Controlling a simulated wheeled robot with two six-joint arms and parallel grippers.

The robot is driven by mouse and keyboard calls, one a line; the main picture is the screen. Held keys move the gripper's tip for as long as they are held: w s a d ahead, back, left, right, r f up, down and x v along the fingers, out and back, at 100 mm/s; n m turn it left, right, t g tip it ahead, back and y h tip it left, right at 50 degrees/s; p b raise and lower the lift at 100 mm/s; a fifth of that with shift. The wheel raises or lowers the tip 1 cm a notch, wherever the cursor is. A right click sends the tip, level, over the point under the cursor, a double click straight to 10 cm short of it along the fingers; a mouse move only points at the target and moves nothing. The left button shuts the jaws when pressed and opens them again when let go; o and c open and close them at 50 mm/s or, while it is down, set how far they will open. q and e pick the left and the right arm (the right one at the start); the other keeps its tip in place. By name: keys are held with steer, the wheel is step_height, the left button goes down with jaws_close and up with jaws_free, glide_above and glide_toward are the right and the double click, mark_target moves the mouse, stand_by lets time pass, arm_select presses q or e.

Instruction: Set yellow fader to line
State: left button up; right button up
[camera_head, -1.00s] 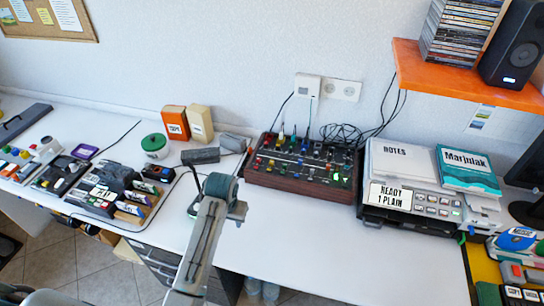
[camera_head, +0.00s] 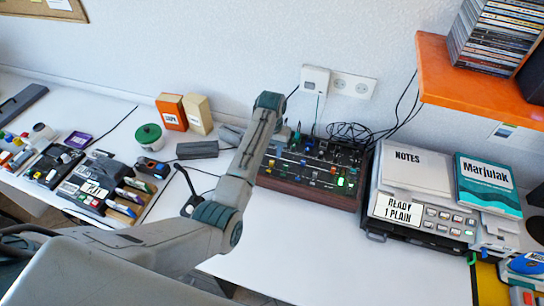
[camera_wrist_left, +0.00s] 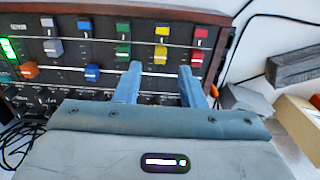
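The mixer panel (camera_wrist_left: 70,50) fills the upper left of the left wrist view and shows coloured faders in a row. The lower yellow cap (camera_wrist_left: 161,54) sits just beyond my left gripper (camera_wrist_left: 160,70), roughly centred between its two blue fingertips. The gripper is open, and I see no contact with the cap. A second yellow cap (camera_wrist_left: 162,31) lies above it in that view. Thin white lines (camera_wrist_left: 145,42) run across the panel. In the head view the mixer (camera_head: 310,188) is partly covered by my left arm, and the left fingertips are hidden. My right gripper is not in view.
Green (camera_wrist_left: 123,53) and red (camera_wrist_left: 197,58) caps flank the lower yellow one closely. A printer (camera_head: 400,205) stands right of the mixer, and a grey block (camera_head: 197,150) lies to its left. An orange shelf (camera_head: 475,85) hangs at upper right. White desk in front is clear.

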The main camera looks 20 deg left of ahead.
mark_target(272, 161)
arm_select(q)
steer(key=f, duration=0.4)
steer(key=shift+w+f+p, duration=0.3)
steer(key=shift+w+f, duration=0.05)
steer(key=shift+f, duration=0.05)
steer(key=shift+s+f, duration=0.25)
steer(key=shift+f, duration=0.15)
steer(key=shift+w+f, duration=0.1)
jaws_close()
